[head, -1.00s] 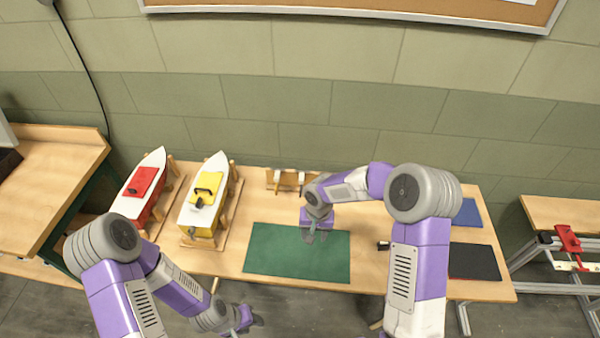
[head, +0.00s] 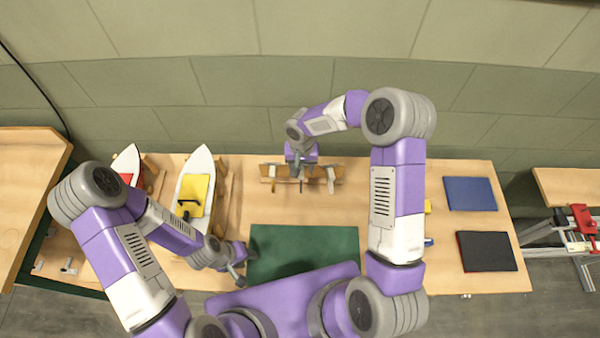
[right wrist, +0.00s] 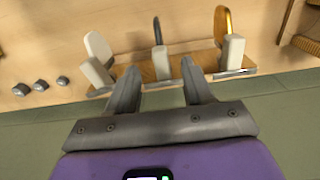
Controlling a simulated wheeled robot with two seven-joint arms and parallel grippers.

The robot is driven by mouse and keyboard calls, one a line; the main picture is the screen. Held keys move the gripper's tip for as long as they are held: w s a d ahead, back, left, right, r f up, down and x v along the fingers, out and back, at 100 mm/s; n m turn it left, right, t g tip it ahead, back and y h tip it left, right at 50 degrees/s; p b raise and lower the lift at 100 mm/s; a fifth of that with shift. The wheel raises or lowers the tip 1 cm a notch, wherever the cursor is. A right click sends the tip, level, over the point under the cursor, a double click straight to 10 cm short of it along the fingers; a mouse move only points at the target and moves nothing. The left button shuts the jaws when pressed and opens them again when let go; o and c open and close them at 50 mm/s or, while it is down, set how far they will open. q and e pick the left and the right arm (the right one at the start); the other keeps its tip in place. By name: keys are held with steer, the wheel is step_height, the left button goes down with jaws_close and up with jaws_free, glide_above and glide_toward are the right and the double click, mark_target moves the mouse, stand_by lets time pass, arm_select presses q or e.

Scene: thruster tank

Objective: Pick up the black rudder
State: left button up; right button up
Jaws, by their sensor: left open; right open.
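A wooden rack (head: 267,171) stands at the back of the table, and it also shows in the right wrist view (right wrist: 202,70). It holds three upright pieces there: a white one (right wrist: 97,47) at left, a thin dark one (right wrist: 157,32) in the middle, seemingly the black rudder, and an orange-brown one (right wrist: 222,27) at right. My right gripper (head: 300,174) is over the rack. In the right wrist view its open fingers (right wrist: 158,68) point at the rack, the dark piece showing between and beyond the tips. I see no contact. My left gripper (head: 240,264) is open, left of the green mat (head: 305,243).
Two model boats stand at left, one with a yellow deck (head: 196,188) and one with a red deck (head: 126,178). A blue mat (head: 470,193) and a black mat (head: 487,251) lie at right. Small grey pieces (right wrist: 40,86) lie beside the rack. The table between mat and rack is clear.

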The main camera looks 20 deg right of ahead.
mark_target(301, 173)
step_height(301, 173, down, 5)
steer(key=shift+w, duration=0.1)
jaws_close()
stand_by(0.3)
